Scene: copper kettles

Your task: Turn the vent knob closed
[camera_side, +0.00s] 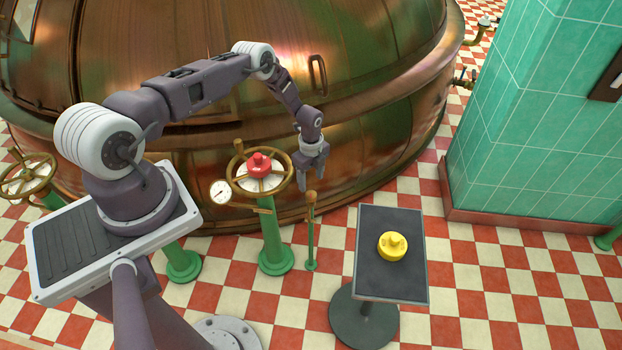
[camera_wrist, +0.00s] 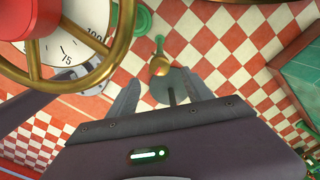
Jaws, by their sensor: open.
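A red knob (camera_side: 260,164) sits at the hub of a brass handwheel (camera_side: 290,176) on a green post. A yellow knob (camera_side: 393,247) sits on a dark-topped stand (camera_side: 390,222). I cannot tell from any label which is the vent knob. My gripper (camera_side: 313,183) is open and empty, pointing down to the right of the handwheel, apart from both knobs. In the wrist view, the red knob (camera_wrist: 32,18) is at the top left over a white numbered dial (camera_wrist: 82,22), and my open fingers (camera_wrist: 163,78) are right of the wheel rim. The yellow knob is not visible there.
A thin green post with a brass top (camera_side: 311,204) stands below my gripper. A small gauge (camera_side: 221,192) is left of the wheel. The copper kettle (camera_side: 370,140) curves behind. A green tiled pillar (camera_side: 540,120) is at right. Checkered floor is open around the stand.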

